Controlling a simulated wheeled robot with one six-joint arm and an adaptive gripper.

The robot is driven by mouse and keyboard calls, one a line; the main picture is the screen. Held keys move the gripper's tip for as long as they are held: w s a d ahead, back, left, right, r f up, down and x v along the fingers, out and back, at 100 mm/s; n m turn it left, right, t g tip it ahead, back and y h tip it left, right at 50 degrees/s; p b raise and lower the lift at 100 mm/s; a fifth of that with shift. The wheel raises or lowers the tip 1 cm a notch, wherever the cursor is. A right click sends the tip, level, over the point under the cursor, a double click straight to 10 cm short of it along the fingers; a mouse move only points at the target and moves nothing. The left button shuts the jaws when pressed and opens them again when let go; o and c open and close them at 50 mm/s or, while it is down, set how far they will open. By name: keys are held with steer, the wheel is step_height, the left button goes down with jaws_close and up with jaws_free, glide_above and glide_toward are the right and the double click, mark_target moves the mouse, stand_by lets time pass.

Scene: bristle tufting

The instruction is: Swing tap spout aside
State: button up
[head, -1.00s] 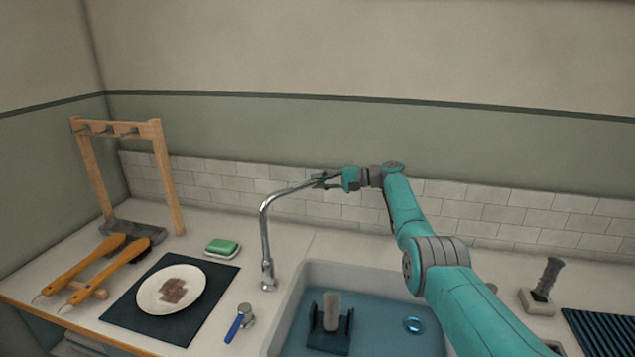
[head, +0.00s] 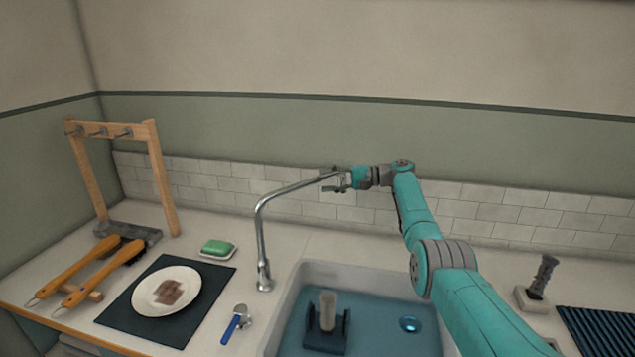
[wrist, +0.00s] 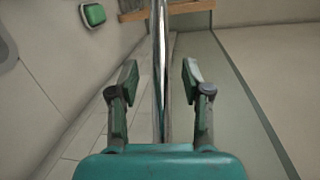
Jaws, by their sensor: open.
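The chrome tap (head: 261,236) stands at the left rear corner of the sink, its long spout (head: 300,185) reaching right and slightly up along the tiled wall. My gripper (head: 333,179) is at the spout's far end with its fingers apart on either side of it. In the wrist view the spout (wrist: 160,75) runs between the two open fingers of my gripper (wrist: 160,88), with a gap visible on each side. The spout's tip is hidden behind my gripper body in the wrist view.
The sink (head: 292,310) holds blue water, a dark holder (head: 327,335) with an upright pale piece, and a drain. A green soap (head: 217,247), a soiled plate (head: 166,291), a blue-handled tool (head: 234,324) and wooden brushes (head: 75,275) lie left. A wooden rack (head: 160,180) stands behind.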

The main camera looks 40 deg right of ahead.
steer(key=v, duration=0.7)
steer(key=shift+s+d, duration=0.2)
steer(key=shift+s, duration=0.1)
steer(key=shift+w+a+f, duration=0.1)
steer(key=shift+f, duration=0.1)
steer(key=c, duration=0.9)
steer(key=f+h, duration=0.1)
steer(key=a+f+m+h, duration=0.1)
steer(key=shift+w+m+h, duration=0.2)
steer(key=shift+m+h, duration=0.1)
jaws_close()
steer(key=m+t+h, duration=0.4)
steer(key=m+h, duration=0.2)
steer(key=h, duration=0.4)
glide_toward(316, 181)
steer(key=w, duration=0.4)
steer(key=w+f, duration=0.1)
steer(key=w, duration=0.2)
steer(key=shift+d, duration=0.4)
